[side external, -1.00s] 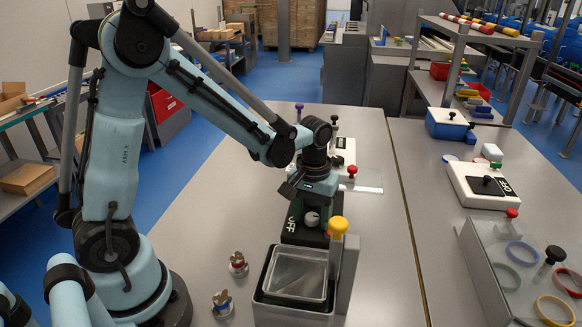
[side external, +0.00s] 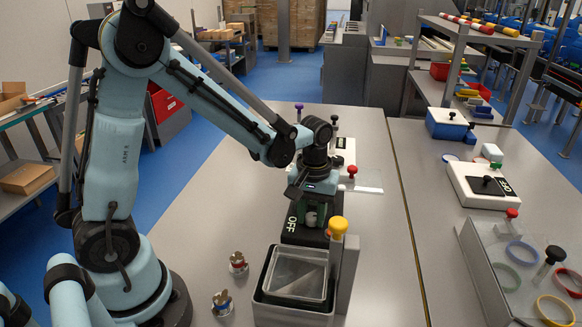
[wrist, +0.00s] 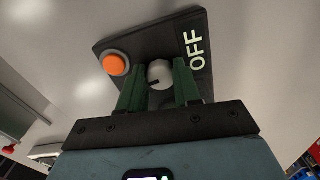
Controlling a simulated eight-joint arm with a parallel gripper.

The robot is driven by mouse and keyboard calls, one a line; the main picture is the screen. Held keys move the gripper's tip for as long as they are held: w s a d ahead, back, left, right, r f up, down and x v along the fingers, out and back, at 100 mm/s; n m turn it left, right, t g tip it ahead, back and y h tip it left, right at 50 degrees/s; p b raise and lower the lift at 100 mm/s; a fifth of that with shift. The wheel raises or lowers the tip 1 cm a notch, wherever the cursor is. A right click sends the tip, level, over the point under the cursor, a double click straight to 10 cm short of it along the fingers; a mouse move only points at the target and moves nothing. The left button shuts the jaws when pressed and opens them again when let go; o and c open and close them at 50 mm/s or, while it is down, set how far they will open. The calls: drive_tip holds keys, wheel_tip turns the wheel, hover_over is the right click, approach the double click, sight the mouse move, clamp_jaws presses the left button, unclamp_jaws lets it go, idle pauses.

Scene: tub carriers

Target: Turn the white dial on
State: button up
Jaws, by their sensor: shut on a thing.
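The white dial (wrist: 160,74) is a small round knob on a black panel (wrist: 135,38) that has an orange button (wrist: 116,64) and pale "OFF" lettering (wrist: 194,49). A dark mark shows on the dial's lower left in the wrist view. My gripper (wrist: 160,82) has green fingers on either side of the dial and is shut on it. In the side external view, the dial (side external: 312,218) is partly hidden between the fingers of my gripper (side external: 311,212), which points down over the black panel (side external: 300,238) on the table.
A grey tub (side external: 298,272) with a yellow-topped knob (side external: 338,227) beside it stands just in front of the panel. A white box with a red knob (side external: 351,172) stands behind.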

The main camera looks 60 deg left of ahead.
drive_tip(key=n, duration=0.8)
drive_tip(key=shift+w+n, duration=0.15)
drive_tip(key=shift+n, duration=0.15)
idle(0.3)
drive_tip(key=o, duration=1.1)
drive_tip(key=shift+c, duration=0.2)
